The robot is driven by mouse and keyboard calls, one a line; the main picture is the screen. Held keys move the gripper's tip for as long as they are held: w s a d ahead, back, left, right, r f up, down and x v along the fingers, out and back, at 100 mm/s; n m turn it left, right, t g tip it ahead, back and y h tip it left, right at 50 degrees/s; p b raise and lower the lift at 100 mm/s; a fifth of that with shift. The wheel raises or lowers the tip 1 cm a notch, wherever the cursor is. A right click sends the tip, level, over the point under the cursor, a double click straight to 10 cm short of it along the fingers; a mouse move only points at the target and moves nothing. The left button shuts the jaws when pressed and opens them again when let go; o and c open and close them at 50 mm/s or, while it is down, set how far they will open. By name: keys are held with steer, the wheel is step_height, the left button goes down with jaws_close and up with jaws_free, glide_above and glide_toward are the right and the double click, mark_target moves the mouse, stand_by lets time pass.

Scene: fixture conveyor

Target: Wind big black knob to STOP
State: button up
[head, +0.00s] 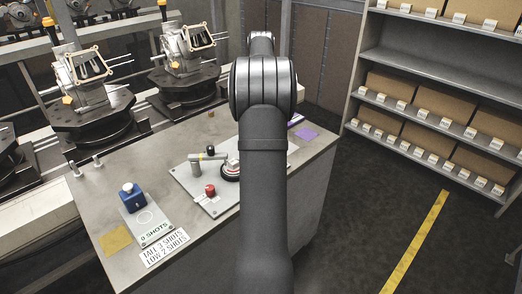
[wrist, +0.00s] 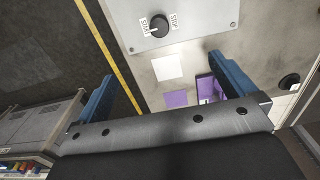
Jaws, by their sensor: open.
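The big black knob (wrist: 159,27) is at the top of the wrist view, on a light grey panel (wrist: 204,16). A START label (wrist: 144,27) is on its left and a STOP label (wrist: 174,21) on its right. I cannot tell clearly which way the knob points. My gripper (wrist: 160,70) is open and empty, its two blue fingers wide apart. The knob lies beyond the fingertips, apart from them. In the head view my arm covers the gripper and I cannot make out the knob; the panel (head: 185,178) shows partly left of the arm.
A red button (head: 210,190) and a lever (head: 208,157) are on the panel. A blue box with a white button (head: 132,197) stands at the bench's left. A purple tray (wrist: 207,88) lies near the right finger. Shelves (head: 440,82) stand right, beyond open floor.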

steer(key=shift+r, duration=0.6)
steer(key=shift+c, duration=0.2)
